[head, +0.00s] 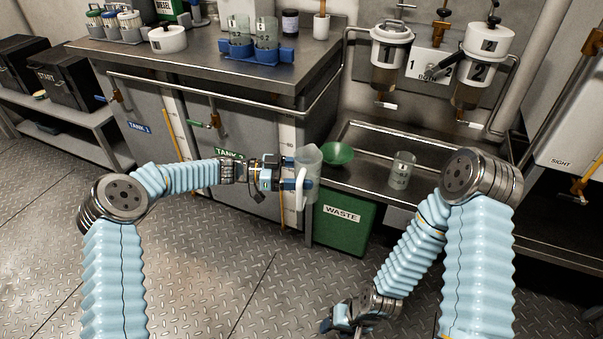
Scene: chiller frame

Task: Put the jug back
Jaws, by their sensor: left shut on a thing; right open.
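A clear jug (309,168) with a white handle is in the middle of the head view, upright and off the floor. My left gripper (292,185) is shut on the jug at its handle side and holds it in front of the tank cabinet's right end, left of a green funnel. My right gripper (345,322) is low at the bottom of the view, over the floor, open and apart from everything. Its fingertips are partly hidden by its own wrist.
A green bowl-like funnel (338,153) and a clear beaker (402,170) stand on the metal sink bench (365,180). A green WASTE bin (343,222) is below. The steel counter (200,68) holds a blue rack (258,52) with clear beakers. A rail runs along the counter's front.

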